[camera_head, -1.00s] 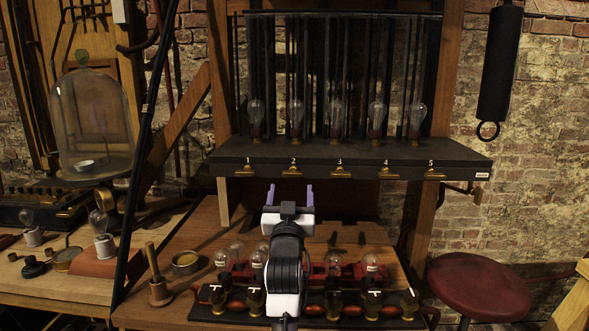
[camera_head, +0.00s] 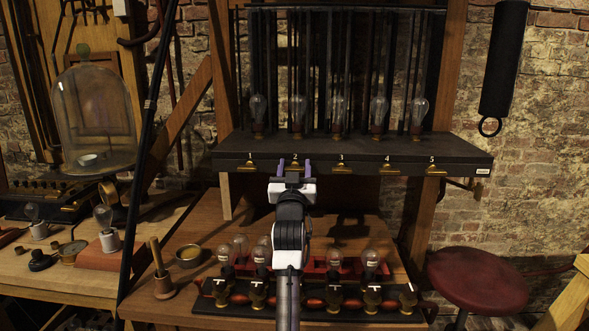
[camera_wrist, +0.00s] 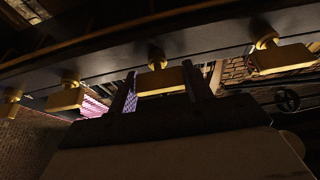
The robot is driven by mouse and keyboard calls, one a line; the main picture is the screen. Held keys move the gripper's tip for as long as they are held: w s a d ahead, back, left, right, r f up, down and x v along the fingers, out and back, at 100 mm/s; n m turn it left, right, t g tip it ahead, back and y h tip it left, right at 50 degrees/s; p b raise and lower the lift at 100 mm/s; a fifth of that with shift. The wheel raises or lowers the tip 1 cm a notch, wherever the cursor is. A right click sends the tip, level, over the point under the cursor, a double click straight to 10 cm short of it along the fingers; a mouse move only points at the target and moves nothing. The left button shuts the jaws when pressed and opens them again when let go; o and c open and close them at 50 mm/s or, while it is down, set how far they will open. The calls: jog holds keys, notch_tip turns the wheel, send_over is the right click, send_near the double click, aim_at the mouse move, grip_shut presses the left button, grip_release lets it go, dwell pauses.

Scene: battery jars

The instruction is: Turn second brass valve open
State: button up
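A row of brass valves hangs along the front of a dark shelf (camera_head: 352,152), marked 1 to 5. The second valve, under the mark 2, is mostly hidden behind my gripper (camera_head: 294,164) in the head view. My gripper is open, its two fingers pointing up at the shelf edge, one on each side of that spot. In the wrist view a flat brass handle (camera_wrist: 160,81) shows between or just beyond the fingertips (camera_wrist: 163,88). I cannot tell whether they touch it. Valves 1 (camera_head: 250,167), 3 (camera_head: 342,170), 4 (camera_head: 388,170) and 5 (camera_head: 434,171) stay clear of the gripper.
Glass bulbs stand on the shelf above the valves. Below is a wooden bench (camera_head: 205,228) with a rack (camera_head: 232,300) of bulbs and brass fittings. A glass bell jar (camera_head: 95,120) stands left and a red stool (camera_head: 478,281) right. A dark rod (camera_head: 150,120) crosses the left side.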

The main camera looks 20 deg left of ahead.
jog(key=c, duration=0.5)
jog(key=shift+n, duration=0.4)
jog(key=n+y, duration=0.1)
jog(key=n, duration=0.1)
jog(key=n+g+y+p, duration=0.1)
jog(key=n, duration=0.2)
jog(key=shift+d+y, duration=0.1)
jog(key=shift+y, duration=0.3)
jog(key=n+g+y, duration=0.1)
jog(key=n, duration=0.2)
jog(key=n+g+y, duration=0.1)
jog(key=n, duration=0.2)
jog(key=shift+f+g, duration=0.1)
jog(key=shift+g, duration=0.2)
jog(key=n+g, duration=0.1)
jog(key=n, duration=0.2)
jog(key=n+g, duration=0.1)
jog(key=n, duration=0.2)
jog(key=shift+a+n+g+y, duration=0.2)
jog(key=shift+n+g+y, duration=0.1)
jog(key=shift+a+f+n+g+p, duration=0.15)
jog(key=shift+n+g+p, duration=0.4)
jog(key=shift+n, duration=1.45)
jog(key=shift+s+g, duration=0.1)
jog(key=shift+g, duration=0.15)
